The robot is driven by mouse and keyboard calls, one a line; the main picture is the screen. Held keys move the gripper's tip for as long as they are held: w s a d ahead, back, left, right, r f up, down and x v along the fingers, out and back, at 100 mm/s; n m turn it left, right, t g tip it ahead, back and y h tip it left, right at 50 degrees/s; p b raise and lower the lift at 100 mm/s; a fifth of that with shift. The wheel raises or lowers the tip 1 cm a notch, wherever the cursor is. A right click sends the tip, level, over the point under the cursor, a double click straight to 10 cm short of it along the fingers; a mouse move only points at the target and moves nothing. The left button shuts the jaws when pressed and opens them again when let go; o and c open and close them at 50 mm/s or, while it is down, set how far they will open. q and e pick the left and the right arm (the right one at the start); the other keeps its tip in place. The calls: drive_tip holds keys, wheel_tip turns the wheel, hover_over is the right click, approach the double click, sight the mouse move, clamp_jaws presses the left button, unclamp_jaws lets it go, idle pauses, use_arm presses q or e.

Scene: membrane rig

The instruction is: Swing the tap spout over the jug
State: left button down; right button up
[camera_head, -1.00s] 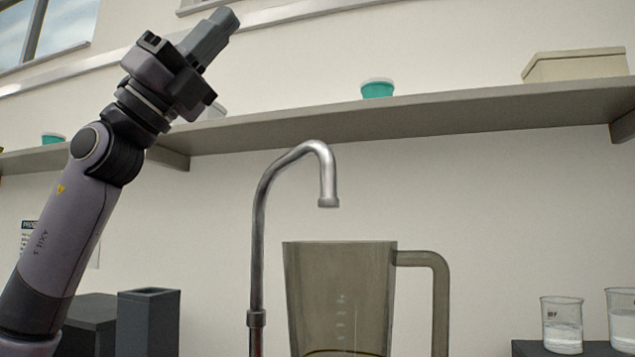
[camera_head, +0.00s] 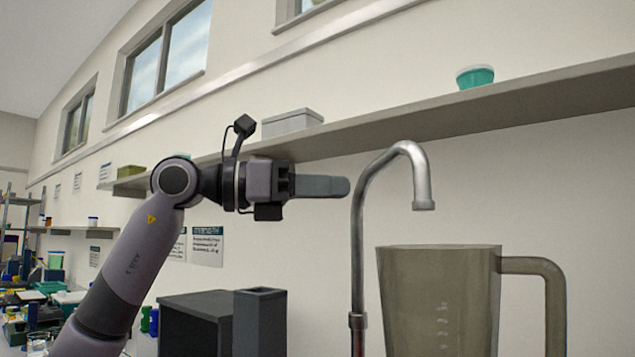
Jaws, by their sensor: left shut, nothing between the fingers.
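The tap spout (camera_head: 367,215) is a grey metal gooseneck that rises at the centre right, bends over to the right and ends in a downward outlet. The jug (camera_head: 437,300) is large, smoky and see-through, with a handle on its right side. The outlet appears above the jug's rim in this view; I cannot tell whether they line up in depth. My left gripper (camera_head: 346,187) is shut and empty, pointing right. My right gripper is not in view.
A wall shelf (camera_head: 480,114) runs behind, with a teal tub (camera_head: 475,77) and a grey box (camera_head: 292,122). A dark open-topped box (camera_head: 260,320) and a black box (camera_head: 195,322) stand at lower left of the tap. A cluttered bench is at far left.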

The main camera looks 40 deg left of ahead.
use_arm(q)
drive_tip(key=p+x, duration=0.1)
drive_tip(key=x, duration=0.8)
drive_tip(key=shift+w+p, duration=0.2)
drive_tip(key=shift+p, duration=0.2)
drive_tip(key=shift+d, duration=0.2)
drive_tip(key=shift+p+x, duration=0.75)
drive_tip(key=shift+x, duration=0.45)
drive_tip(key=shift+a, duration=0.15)
